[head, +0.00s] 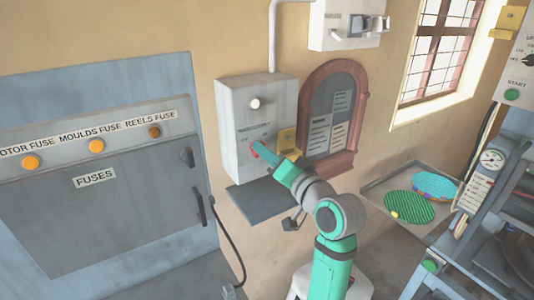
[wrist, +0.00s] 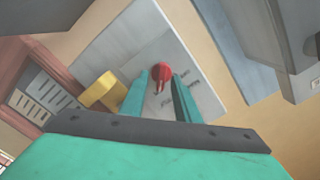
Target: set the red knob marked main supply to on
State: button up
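The red knob (wrist: 161,75) sits on the face of the grey main supply box (wrist: 130,50) in the wrist view. In the head view a bit of the red knob (head: 254,152) shows on the front of the box (head: 250,105), mostly hidden by my arm. My gripper (wrist: 160,82) has two teal fingers, parted, one on each side of the knob's lower part. A gap shows between the fingers and the knob. The lettering beside the knob is too blurred to read, so I cannot tell its setting.
A yellow block (head: 287,140) is beside the box, close to my gripper. A grey shelf (head: 262,200) juts out below. An arched brown noticeboard (head: 333,110) hangs to the right. The fuse cabinet (head: 95,190) stands at left, and a tray (head: 380,185) with green and blue discs at right.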

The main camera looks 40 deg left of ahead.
jog(key=shift+r, duration=0.1)
jog(key=v, duration=1)
jog(key=shift+s+d, duration=0.15)
jog(key=shift+d, duration=0.2)
dwell(0.4)
